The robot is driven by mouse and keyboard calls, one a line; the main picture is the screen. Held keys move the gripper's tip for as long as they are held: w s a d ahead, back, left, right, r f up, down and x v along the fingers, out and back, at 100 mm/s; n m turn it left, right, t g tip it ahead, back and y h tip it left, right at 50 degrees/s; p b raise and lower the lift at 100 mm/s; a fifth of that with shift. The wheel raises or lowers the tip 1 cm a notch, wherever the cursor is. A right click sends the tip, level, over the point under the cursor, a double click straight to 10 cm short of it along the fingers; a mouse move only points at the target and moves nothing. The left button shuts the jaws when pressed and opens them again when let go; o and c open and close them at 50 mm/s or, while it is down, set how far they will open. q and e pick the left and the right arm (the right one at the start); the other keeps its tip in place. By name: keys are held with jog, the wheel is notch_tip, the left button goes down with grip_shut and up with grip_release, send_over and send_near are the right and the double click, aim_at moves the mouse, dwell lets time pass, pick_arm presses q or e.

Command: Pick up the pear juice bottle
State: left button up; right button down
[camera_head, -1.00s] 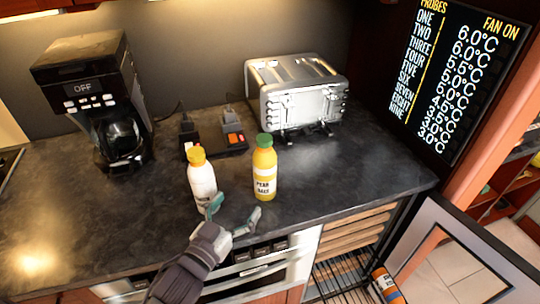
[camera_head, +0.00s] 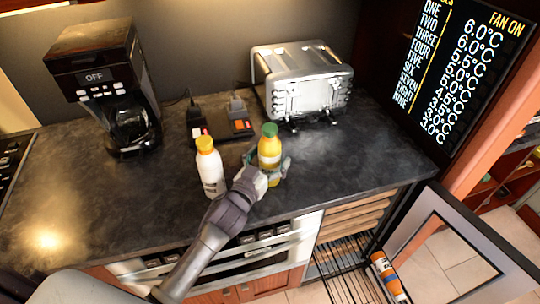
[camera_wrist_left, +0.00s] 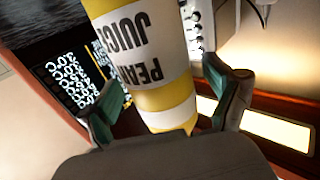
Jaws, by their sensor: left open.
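The pear juice bottle (camera_head: 269,149) is yellow with a green cap and stands upright on the dark counter. My left gripper (camera_head: 272,170) is around its lower part, one finger on each side. In the left wrist view the bottle (camera_wrist_left: 150,65) fills the space between the open fingers (camera_wrist_left: 165,105), with its "PEAR JUICE" label upside down. A gap shows between the bottle and the right-hand finger in that view; contact on the other side is unclear. The bottle's base is partly hidden by the gripper. My right gripper is not in view.
A white bottle with a yellow cap (camera_head: 210,168) stands just left of the gripper. A coffee maker (camera_head: 115,90), a silver toaster (camera_head: 300,82) and a small black device (camera_head: 222,122) stand behind. An open door (camera_head: 450,245) is at lower right.

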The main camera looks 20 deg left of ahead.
aim_at(270, 144)
pick_arm(q)
jog(key=shift+w, duration=0.2)
jog(key=shift+s, duration=0.15)
jog(key=shift+c, duration=1.1)
jog(key=c, duration=1.4)
jog(key=shift+c, duration=0.2)
jog(key=shift+r, duration=0.15)
notch_tip(270, 144, up, 4)
jog(key=shift+r+b, duration=0.15)
jog(key=shift+b, duration=0.2)
jog(key=s+d+r+b, duration=0.2)
jog(key=d+r, duration=0.4)
jog(key=d, duration=0.5)
jog(key=shift+d+r+b, duration=0.15)
jog(key=shift+d+b, duration=0.15)
